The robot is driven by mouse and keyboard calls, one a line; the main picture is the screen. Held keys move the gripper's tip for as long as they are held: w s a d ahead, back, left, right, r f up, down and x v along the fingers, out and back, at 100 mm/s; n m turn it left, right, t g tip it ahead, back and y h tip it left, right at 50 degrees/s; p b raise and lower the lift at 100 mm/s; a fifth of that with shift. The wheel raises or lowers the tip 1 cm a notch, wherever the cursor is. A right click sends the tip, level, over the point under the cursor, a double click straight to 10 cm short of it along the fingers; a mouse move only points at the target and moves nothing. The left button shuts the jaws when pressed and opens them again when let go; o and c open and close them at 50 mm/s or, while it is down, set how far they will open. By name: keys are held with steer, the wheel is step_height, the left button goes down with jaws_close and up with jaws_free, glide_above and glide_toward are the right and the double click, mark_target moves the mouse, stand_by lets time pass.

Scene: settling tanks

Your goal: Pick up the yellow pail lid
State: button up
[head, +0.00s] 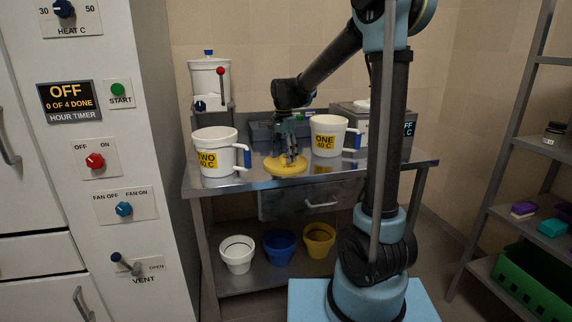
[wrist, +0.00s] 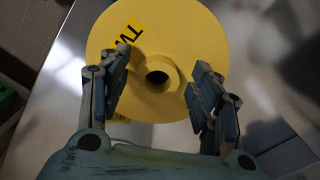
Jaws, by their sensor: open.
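The yellow pail lid (head: 284,168) lies on the metal table near its front edge, between the two white pails. In the wrist view the lid (wrist: 160,30) is a round yellow disc with a raised, hollow knob (wrist: 158,75) at its middle and a black-on-yellow label at its upper left. My gripper (head: 290,158) is right above the lid, pointing down. In the wrist view my gripper (wrist: 160,92) is open, with one finger on each side of the knob. I see gaps between both fingers and the knob. Nothing is held.
The white pail labelled TWO (head: 218,158) stands left of the lid. The white pail labelled ONE (head: 327,140) stands behind it to the right. Grey boxes and a white dispenser (head: 208,80) stand at the back. White, blue and yellow buckets sit on the lower shelf (head: 262,283).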

steer(key=shift+f, duration=0.15)
steer(key=c, duration=1.2)
steer(key=shift+o, duration=0.2)
